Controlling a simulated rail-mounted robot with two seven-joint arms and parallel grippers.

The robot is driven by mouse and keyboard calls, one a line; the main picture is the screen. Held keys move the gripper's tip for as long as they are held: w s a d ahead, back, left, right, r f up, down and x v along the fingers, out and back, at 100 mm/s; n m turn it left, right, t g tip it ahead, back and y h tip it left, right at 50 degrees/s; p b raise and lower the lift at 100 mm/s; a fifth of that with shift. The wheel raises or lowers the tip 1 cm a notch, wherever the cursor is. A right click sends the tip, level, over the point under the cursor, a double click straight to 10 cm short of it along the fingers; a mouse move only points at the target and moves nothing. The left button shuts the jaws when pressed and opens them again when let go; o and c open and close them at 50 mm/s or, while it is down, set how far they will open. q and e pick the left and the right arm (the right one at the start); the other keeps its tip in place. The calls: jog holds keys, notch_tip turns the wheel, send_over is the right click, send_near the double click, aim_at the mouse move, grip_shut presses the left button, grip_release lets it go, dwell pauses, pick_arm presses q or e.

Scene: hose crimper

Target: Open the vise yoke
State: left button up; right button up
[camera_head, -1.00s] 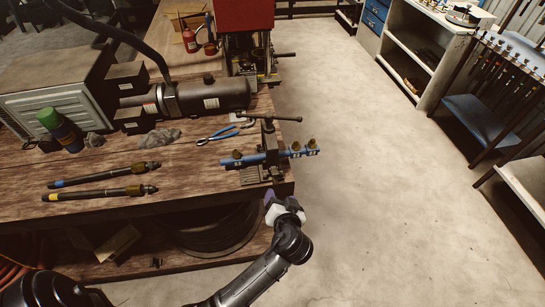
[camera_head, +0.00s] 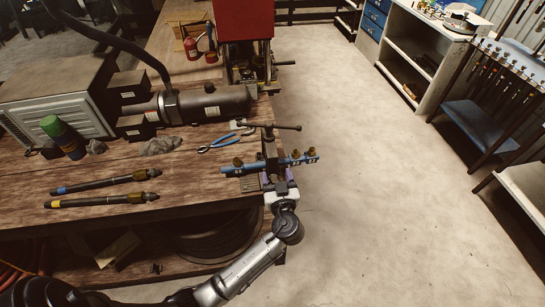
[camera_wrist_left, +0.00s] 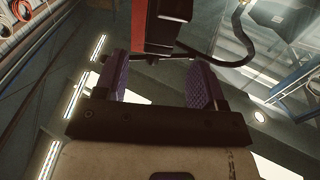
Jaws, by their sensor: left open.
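The dark vise (camera_head: 271,154) stands at the right front corner of the wooden bench, with a T-shaped handle (camera_head: 284,127) across its top. A blue hose piece (camera_head: 298,161) with brass fittings lies across the vise. My left gripper (camera_head: 279,182) is at the near side of the vise, just below the blue piece, with its purple fingers apart. In the left wrist view the open fingers (camera_wrist_left: 160,88) point upward, with a dark and red shape beyond them. I cannot tell whether they touch the vise. My right gripper is not in view.
Two dark hoses (camera_head: 105,182) with brass ends lie on the bench (camera_head: 200,180) at left. Blue-handled pliers (camera_head: 217,144) lie behind the vise. A metal cylinder (camera_head: 205,103) and a red machine (camera_head: 244,20) stand farther back. The floor (camera_head: 370,170) at right is clear.

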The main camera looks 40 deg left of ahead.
aim_at(273, 162)
pick_arm(q)
jog(key=shift+p+x, duration=0.55)
jog(key=shift+x, duration=3)
grip_shut()
